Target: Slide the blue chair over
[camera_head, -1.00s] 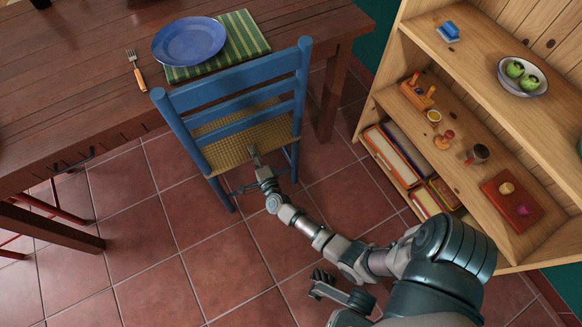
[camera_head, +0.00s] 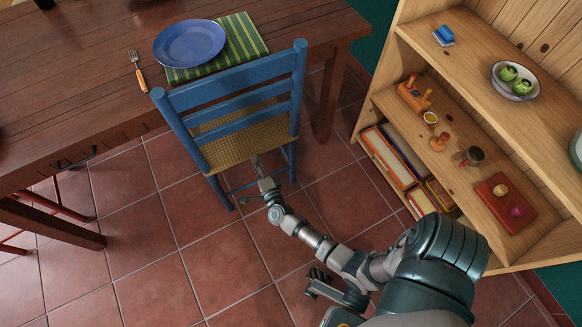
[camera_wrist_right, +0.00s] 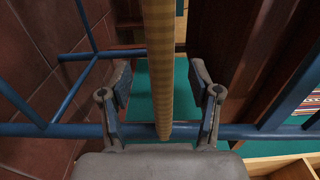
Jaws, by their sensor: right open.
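The blue chair (camera_head: 228,92) with a woven straw seat (camera_head: 238,150) stands upright at the table's near edge, its back towards me. My right gripper (camera_head: 256,164) is at the near edge of the seat, below the back slats. In the right wrist view the seat (camera_wrist_right: 158,65) shows edge-on as a straw-coloured band. The open fingers of my right gripper (camera_wrist_right: 160,100) stand on either side of it, with gaps. A blue chair rail (camera_wrist_right: 255,132) crosses behind the fingers.
The wooden table (camera_head: 85,65) holds a blue plate (camera_head: 190,43), a striped green mat (camera_head: 246,33) and a fork (camera_head: 137,70). A wooden shelf unit (camera_head: 470,65) with small items stands close on the right. The tiled floor (camera_head: 150,245) is clear on the near left.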

